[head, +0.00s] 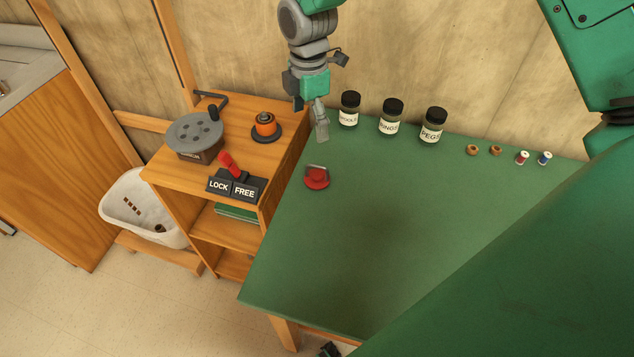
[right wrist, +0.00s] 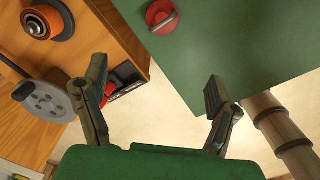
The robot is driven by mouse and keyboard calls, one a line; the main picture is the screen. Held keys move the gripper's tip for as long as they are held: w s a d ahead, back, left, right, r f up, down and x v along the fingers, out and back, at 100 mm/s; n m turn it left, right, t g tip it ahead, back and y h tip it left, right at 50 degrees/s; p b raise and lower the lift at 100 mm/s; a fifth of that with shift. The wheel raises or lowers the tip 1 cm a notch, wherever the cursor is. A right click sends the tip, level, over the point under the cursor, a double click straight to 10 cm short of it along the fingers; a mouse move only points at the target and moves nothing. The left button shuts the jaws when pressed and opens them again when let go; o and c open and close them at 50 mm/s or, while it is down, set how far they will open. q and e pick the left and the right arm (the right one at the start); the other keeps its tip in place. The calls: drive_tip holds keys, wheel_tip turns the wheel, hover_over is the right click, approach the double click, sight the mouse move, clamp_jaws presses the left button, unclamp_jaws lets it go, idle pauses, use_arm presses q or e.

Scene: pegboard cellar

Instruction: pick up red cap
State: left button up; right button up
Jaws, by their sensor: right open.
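The red cap (head: 317,181) is a small round red piece with a raised grip bar across its top. It lies on the left part of the green table (head: 400,210). In the right wrist view the cap (right wrist: 161,16) is near the top edge. My right gripper (head: 312,114) hangs above the scene, above the cap in the head view. Its fingers (right wrist: 155,100) are spread and empty in the right wrist view, apart from the cap. My left gripper is not in view.
Jars (head: 391,118) and small spools (head: 522,157) line the table's back. The table around the cap is clear.

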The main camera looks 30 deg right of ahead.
wheel_tip(320, 180, down, 4)
drive_tip(key=b, duration=0.4)
hover_over(316, 175)
drive_tip(key=a, duration=0.1)
wheel_tip(316, 175, down, 9)
drive_tip(key=shift+w+r, duration=0.1)
drive_tip(key=shift+r, duration=0.1)
drive_tip(key=shift+a+f, duration=0.15)
drive_tip(key=shift+f, duration=0.35)
drive_tip(key=f, duration=0.1)
drive_tip(key=d+f, duration=0.1)
drive_tip(key=f, duration=0.2)
drive_tip(key=shift+d+f, duration=0.1)
drive_tip(key=shift+d, duration=0.15)
drive_tip(key=shift+d+f, duration=0.2)
drive_tip(key=shift+f, duration=0.35)
drive_tip(key=shift+a+r, duration=0.1)
drive_tip(key=shift+a, duration=0.1)
drive_tip(key=c, duration=1.1)
drive_tip(key=shift+o, duration=0.2)
